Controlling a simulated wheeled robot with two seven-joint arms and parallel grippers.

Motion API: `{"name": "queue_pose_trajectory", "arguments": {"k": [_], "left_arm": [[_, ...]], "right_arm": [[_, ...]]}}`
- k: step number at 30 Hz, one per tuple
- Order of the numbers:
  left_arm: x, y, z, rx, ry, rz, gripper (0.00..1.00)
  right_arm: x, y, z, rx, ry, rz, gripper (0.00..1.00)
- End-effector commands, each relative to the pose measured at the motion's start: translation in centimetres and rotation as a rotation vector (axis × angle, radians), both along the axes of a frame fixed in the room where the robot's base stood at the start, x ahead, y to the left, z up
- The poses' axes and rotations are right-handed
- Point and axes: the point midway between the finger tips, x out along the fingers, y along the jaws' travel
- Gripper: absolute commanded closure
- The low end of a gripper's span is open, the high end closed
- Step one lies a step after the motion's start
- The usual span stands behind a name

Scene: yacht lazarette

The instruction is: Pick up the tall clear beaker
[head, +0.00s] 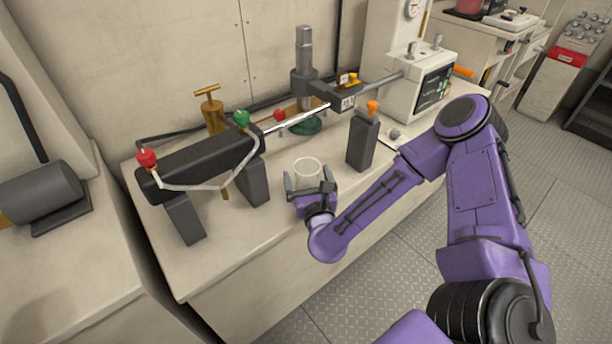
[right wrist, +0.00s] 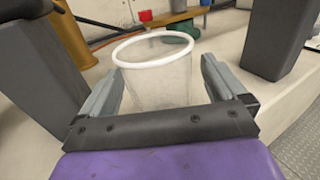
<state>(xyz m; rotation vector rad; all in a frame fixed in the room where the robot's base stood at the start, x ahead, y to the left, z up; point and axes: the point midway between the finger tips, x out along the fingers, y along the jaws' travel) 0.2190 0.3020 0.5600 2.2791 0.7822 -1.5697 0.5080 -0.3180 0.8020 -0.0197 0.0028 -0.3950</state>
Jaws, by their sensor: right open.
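The clear beaker (head: 307,171) stands upright on the bench, with a white rim around its top. It also shows in the right wrist view (right wrist: 158,75), where its lower part is hidden behind my gripper. My right gripper (head: 309,186) is open, with one finger on each side of the beaker. In the right wrist view the fingers (right wrist: 160,88) show gaps to the glass, most clearly at the right; I cannot tell whether either touches. My left gripper is not in view.
A black-barrelled apparatus on dark grey legs (head: 205,160) stands left of the beaker. A dark grey post with an orange knob (head: 362,142) stands close at the right. A white instrument box (head: 420,88) is farther back. The bench (head: 225,262) is clear in front.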

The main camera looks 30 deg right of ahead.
Motion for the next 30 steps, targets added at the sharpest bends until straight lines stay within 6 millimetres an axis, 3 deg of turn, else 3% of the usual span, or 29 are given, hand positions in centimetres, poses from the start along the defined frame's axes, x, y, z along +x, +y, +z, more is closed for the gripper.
{"name": "queue_pose_trajectory", "arguments": {"k": [4, 11, 15, 17, 26, 30], "left_arm": [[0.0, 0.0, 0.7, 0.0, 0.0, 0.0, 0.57], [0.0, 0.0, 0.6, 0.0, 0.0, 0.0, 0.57], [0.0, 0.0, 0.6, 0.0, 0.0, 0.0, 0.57], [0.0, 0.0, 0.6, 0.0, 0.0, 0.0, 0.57], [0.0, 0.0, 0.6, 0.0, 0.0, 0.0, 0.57], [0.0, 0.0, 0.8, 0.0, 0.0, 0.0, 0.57]], "right_arm": [[1.8, -0.7, 0.1, -0.001, 0.001, -0.001, 0.02], [2.1, -0.7, -0.1, -0.001, 0.003, 0.003, 0.02], [2.1, -0.7, -0.1, -0.001, 0.003, 0.003, 0.44], [2.1, -0.7, -0.1, -0.001, 0.003, 0.003, 0.61], [2.1, -0.7, 0.1, -0.001, 0.001, 0.003, 0.61], [2.1, -0.8, 1.4, 0.001, 0.0, 0.0, 0.61]]}}
